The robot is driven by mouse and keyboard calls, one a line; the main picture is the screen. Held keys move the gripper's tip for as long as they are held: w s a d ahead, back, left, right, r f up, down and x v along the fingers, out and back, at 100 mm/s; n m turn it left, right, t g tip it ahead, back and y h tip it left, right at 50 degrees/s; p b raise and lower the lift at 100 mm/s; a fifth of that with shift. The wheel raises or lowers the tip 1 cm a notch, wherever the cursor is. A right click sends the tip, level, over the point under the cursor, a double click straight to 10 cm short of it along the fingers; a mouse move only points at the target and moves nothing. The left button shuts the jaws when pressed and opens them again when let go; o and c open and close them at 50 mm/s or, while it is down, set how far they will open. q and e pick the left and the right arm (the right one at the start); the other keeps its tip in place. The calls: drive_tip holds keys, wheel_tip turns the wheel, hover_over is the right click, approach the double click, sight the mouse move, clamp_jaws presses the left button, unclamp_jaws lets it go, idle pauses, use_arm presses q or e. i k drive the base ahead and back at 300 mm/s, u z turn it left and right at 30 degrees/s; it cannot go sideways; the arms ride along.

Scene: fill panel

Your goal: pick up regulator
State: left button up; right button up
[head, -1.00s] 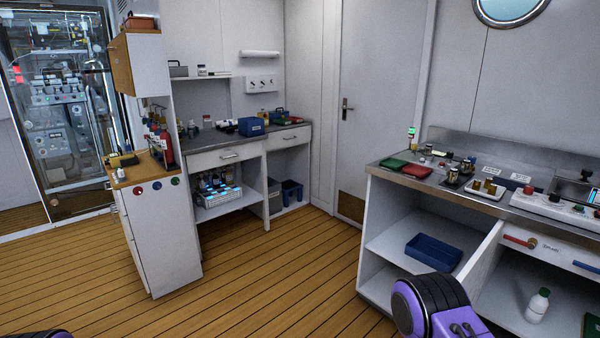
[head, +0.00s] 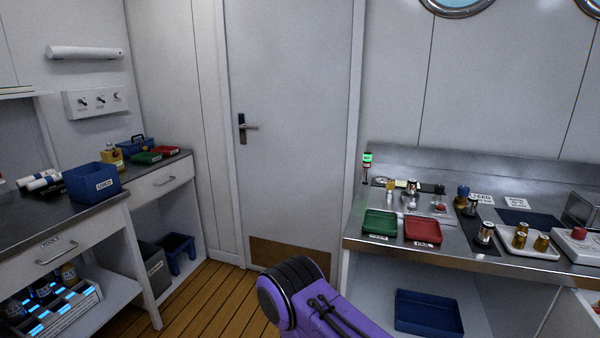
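I cannot tell for sure which thing is the regulator. On the steel counter (head: 470,262) at right stand several small metal fittings: a silver and black one (head: 484,235), a dark one with a brass base (head: 461,195), and a silver and brass one (head: 411,188) farther back. Brass pieces (head: 541,243) stand in a white tray (head: 512,251). A purple link of my own arm shows at the bottom middle. Neither gripper is in view.
A green tray (head: 380,224) and a red tray (head: 423,231) sit at the counter's left front. A blue bin (head: 429,313) is on the shelf below. At left is another counter (head: 85,218) with a blue box (head: 92,182). Wooden floor lies between, before a closed door (head: 290,130).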

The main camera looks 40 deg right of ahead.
sight(411, 185)
drive_tip(key=i, duration=1.5)
drive_tip(key=z, duration=2.35)
